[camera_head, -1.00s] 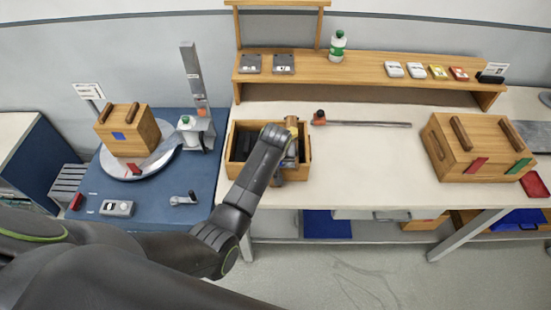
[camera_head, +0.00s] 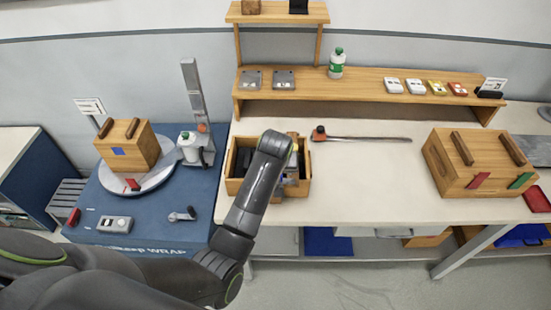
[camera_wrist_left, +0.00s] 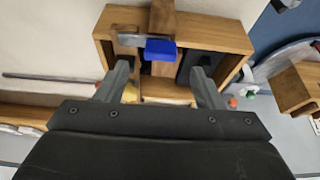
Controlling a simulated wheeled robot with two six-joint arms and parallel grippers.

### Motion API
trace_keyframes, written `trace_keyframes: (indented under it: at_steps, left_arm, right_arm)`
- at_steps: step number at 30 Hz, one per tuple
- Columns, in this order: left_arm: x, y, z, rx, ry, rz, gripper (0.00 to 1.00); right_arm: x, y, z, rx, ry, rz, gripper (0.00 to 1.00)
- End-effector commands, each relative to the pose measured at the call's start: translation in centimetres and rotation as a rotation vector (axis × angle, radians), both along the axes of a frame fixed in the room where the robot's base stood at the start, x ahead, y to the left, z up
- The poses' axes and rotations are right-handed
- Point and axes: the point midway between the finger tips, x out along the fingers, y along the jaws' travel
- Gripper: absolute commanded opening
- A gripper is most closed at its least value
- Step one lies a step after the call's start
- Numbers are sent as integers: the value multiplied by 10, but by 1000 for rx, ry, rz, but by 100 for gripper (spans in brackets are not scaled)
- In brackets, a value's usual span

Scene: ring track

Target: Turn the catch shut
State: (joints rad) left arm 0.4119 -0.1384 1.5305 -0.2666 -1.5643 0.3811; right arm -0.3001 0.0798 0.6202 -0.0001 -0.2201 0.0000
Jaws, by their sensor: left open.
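An open wooden box (camera_head: 235,184) stands on the near left of the pale bench. In the left wrist view the box (camera_wrist_left: 240,46) holds a wooden bar (camera_wrist_left: 162,16), a grey metal strip (camera_wrist_left: 128,39) and a blue block (camera_wrist_left: 160,49). I cannot tell for sure whether the strip and block are the catch. My left gripper (camera_wrist_left: 163,88) is open above the box, its fingers apart on either side below the blue block, touching nothing that I can see. In the head view my left arm partly hides the box. My right gripper is not in view.
A lidded wooden box (camera_head: 470,180) with red and green tabs stands at the right. A turntable (camera_head: 165,172) carries another wooden box (camera_head: 128,146) at left. The bench's middle is clear.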

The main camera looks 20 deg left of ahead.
Motion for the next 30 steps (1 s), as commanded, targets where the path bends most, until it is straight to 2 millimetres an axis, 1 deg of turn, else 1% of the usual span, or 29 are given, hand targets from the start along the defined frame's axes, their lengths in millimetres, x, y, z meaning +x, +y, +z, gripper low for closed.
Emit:
trace_keyframes:
  at_steps: [12,18,24,30]
  left_arm:
    - [-28,-9,73,-2,-6,0,62]
    - [-39,-12,100,1,-3,0,62]
    - [-44,-13,109,0,0,0,62]
    - [-44,-13,110,1,1,0,62]
  right_arm:
    - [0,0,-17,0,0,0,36]
    - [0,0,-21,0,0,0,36]
    - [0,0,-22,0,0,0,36]
    - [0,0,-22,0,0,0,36]
